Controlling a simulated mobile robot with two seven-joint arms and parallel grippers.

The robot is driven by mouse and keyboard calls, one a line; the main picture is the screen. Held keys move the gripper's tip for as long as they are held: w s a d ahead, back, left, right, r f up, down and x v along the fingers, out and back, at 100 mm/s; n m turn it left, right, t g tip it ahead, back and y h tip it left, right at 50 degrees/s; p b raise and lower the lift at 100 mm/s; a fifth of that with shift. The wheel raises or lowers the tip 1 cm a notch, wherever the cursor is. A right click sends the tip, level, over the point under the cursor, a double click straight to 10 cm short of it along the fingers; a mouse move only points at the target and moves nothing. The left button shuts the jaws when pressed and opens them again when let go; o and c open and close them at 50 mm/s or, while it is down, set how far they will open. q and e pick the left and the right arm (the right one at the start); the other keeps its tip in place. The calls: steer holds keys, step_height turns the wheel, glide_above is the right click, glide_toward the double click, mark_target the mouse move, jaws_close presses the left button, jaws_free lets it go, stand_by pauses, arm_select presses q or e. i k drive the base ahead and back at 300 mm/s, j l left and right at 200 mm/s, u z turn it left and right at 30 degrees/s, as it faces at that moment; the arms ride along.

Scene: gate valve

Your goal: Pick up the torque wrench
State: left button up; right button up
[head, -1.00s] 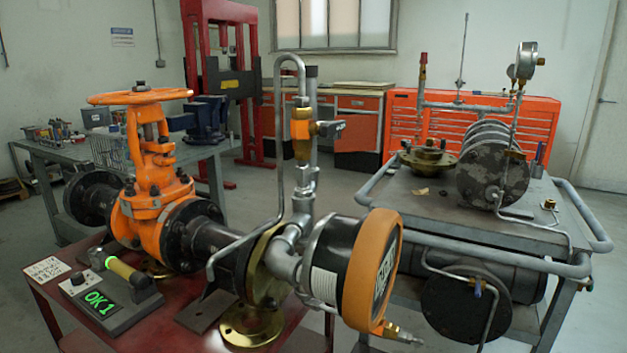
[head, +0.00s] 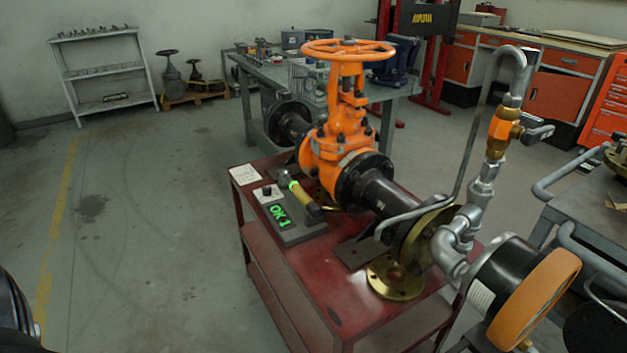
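The torque wrench (head: 306,199) has a yellow grip with a bright green ring and a grey end. It lies tilted on a grey tester (head: 302,234) whose display reads OK 1 in green. The tester stands on the red cart (head: 258,254), in front of the orange gate valve (head: 342,150). Neither of my grippers shows in the head view. A dark, cut-off shape stands at the lower left edge; I cannot tell what it is.
A black pipe and brass flange (head: 396,279) stand right of the tester. A gauge with an orange rim (head: 535,300) juts out at the lower right. A grey workbench (head: 275,77) stands behind. The floor (head: 160,230) left of the cart is clear.

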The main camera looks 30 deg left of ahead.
mark_target(312, 208)
steer(key=j, duration=0.85)
steer(key=k+j+u, duration=0.1)
steer(key=j, duration=0.7)
steer(key=i+j, duration=0.1)
steer(key=j, duration=0.35)
steer(key=j+u, duration=0.1)
steer(key=j, duration=0.35)
steer(key=i, duration=0.05)
